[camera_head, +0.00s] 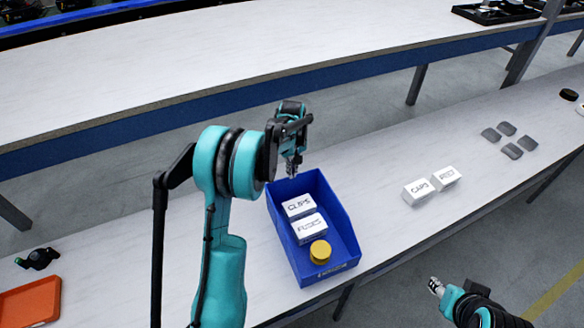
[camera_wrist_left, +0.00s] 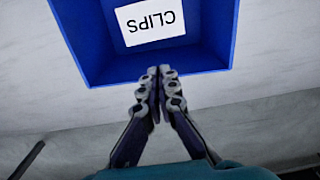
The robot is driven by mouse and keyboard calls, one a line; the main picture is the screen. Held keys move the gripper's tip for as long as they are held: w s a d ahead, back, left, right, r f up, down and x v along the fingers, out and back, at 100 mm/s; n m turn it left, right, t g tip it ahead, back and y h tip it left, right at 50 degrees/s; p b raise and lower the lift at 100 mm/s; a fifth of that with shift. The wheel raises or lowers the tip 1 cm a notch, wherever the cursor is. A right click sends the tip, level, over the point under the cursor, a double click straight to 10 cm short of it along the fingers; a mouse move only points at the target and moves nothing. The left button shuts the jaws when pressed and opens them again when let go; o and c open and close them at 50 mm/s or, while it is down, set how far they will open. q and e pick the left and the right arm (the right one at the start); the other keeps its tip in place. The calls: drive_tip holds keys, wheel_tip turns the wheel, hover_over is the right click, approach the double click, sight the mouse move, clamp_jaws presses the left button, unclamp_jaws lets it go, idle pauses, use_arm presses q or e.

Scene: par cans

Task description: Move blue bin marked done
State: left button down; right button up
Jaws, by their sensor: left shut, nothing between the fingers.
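The blue bin (camera_head: 340,214) stands on the near table, with a small label on its front lip that I cannot read. Inside are a white box marked CLIPS (camera_head: 298,206), a second white box with blurred lettering (camera_head: 309,228) and a yellow round object (camera_head: 320,252). My left gripper (camera_head: 292,173) is shut and empty, at the bin's far end. In the left wrist view my left fingertips (camera_wrist_left: 159,72) are pressed together by the rim of the bin (camera_wrist_left: 88,48); I cannot tell whether they touch it. My right gripper (camera_head: 436,287) is at the lower right, away from the bin.
White boxes marked CAPS (camera_head: 419,191) and FEET (camera_head: 445,177) stand right of the bin. Several grey pads (camera_head: 506,138) lie further right. An orange tray (camera_head: 30,305) is at the lower left. The table right of the bin is clear up to the boxes.

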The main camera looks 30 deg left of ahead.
sight(292, 194)
use_arm(q)
wheel_tip(292, 194, down, 13)
drive_tip(key=b, duration=0.4)
drive_tip(key=shift+f, duration=0.15)
use_arm(e)
wheel_tip(292, 194, down, 4)
drive_tip(key=shift+f, duration=0.2)
